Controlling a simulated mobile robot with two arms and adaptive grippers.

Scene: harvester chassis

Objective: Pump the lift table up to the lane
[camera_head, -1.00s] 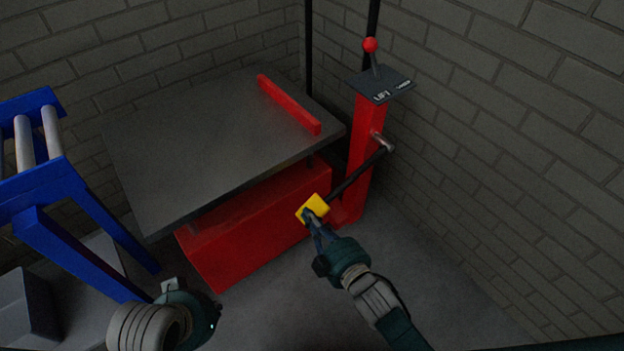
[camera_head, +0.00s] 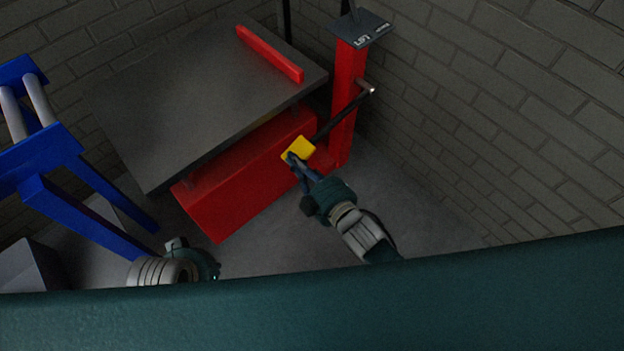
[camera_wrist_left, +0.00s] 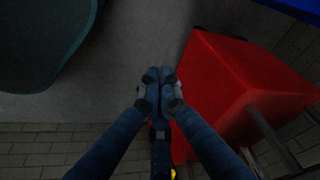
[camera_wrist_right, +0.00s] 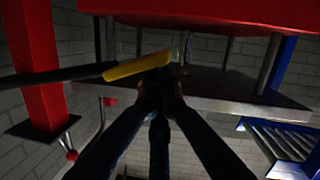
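The lift table has a flat grey top (camera_head: 200,100) above a red base (camera_head: 245,190), with a gap between them on the near right side. A red post (camera_head: 345,100) stands beside it and carries a dark plate lettered LIFT (camera_head: 360,28). A black lever (camera_head: 338,118) slopes down from the post to a yellow pedal pad (camera_head: 300,147). My right gripper (camera_head: 292,158) is at the pad; its fingers (camera_wrist_right: 160,85) look closed together, tips against the pad (camera_wrist_right: 138,66). My left gripper (camera_wrist_left: 160,82) is shut and empty beside the red base (camera_wrist_left: 225,90).
A blue frame with rollers (camera_head: 50,155) stands at the left of the table. A red bar (camera_head: 270,53) lies along the tabletop's far edge. Brick walls (camera_head: 480,120) close in behind and right. Bare floor (camera_head: 400,200) lies right of the post.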

